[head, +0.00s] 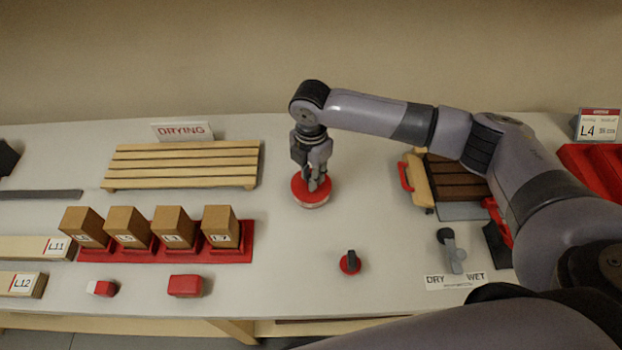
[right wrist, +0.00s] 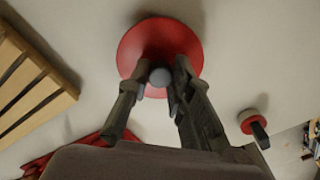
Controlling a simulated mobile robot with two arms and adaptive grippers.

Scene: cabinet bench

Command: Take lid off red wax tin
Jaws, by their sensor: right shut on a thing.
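The red wax tin (head: 313,204) stands on the bench, with its pale side showing under a red lid (head: 300,191). In the right wrist view the round red lid (right wrist: 140,35) has a grey knob (right wrist: 160,77) at its middle. My right gripper (head: 317,180) comes down from above, and its fingers (right wrist: 159,78) are shut on the lid's knob. Whether the lid is seated or slightly raised cannot be told. The fingers hide part of the lid. My left gripper is not in view.
A wooden drying rack (head: 180,165) stands at the back left. Several brown blocks sit in a red tray (head: 190,256) in front of it. A small red item with a black handle (head: 350,262) lies front right of the tin. Bare bench lies around the tin.

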